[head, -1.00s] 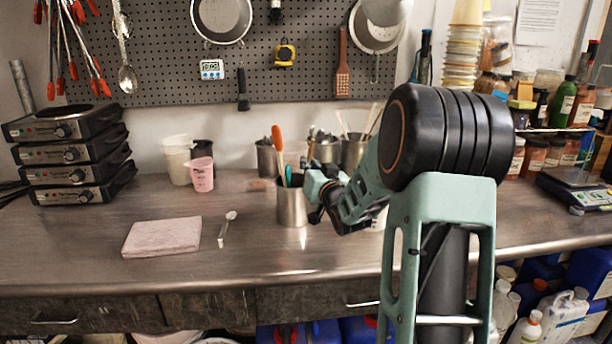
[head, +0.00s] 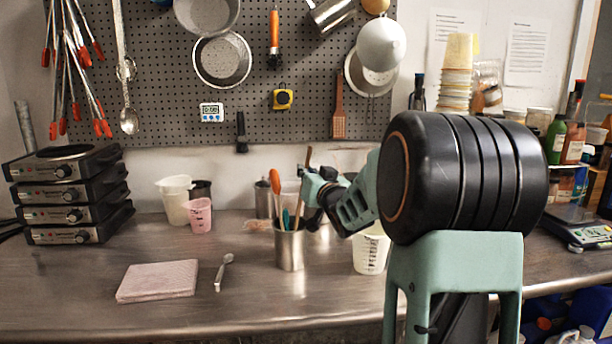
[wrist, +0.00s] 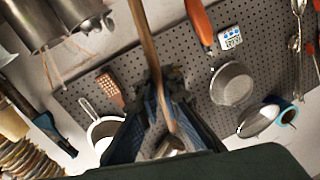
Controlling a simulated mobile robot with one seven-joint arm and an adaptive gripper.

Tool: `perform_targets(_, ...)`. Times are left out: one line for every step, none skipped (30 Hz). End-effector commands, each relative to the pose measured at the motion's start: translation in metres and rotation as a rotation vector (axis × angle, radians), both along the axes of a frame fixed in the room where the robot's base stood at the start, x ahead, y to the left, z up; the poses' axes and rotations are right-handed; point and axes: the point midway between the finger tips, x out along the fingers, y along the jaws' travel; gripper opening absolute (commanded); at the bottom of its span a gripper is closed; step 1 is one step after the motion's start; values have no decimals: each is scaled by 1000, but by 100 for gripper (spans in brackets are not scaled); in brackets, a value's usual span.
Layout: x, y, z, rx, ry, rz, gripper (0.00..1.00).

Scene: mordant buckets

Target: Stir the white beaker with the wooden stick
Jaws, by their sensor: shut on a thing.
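My gripper (head: 316,194) is shut on the wooden stick (head: 308,157), above and slightly right of the steel can (head: 290,249). The stick's upper part rises above the jaws; its lower end is hard to make out against the can's contents. In the wrist view the stick (wrist: 146,42) runs lengthwise between the fingers of my gripper (wrist: 168,105). The white beaker (head: 370,256), with dark markings, stands on the bench right of the can. My arm hides part of its top.
More metal cans stand behind. A folded pink cloth (head: 158,281) and small spoon (head: 222,272) lie at the front left.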

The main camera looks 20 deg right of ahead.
Motion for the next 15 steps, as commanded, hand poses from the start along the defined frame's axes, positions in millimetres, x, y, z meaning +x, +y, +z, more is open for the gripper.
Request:
perform_targets(0,0,0,0,0,0,0)
perform_targets(0,0,1,0,0,0,0)
perform_targets(0,0,3,0,-1,0,0)
perform_targets(0,0,5,0,-1,0,0)
perform_targets(0,0,7,0,-1,0,0)
perform_targets(0,0,11,0,-1,0,0)
perform_targets(0,0,15,0,-1,0,0)
perform_targets(0,0,19,0,-1,0,0)
perform_targets(0,0,24,0,-1,0,0)
perform_targets(0,0,28,0,-1,0,0)
perform_targets(0,0,31,0,-1,0,0)
perform_targets(0,0,36,0,-1,0,0)
perform_targets(0,0,40,0,-1,0,0)
perform_targets(0,0,43,0,-1,0,0)
perform_targets(0,1,47,0,-1,0,0)
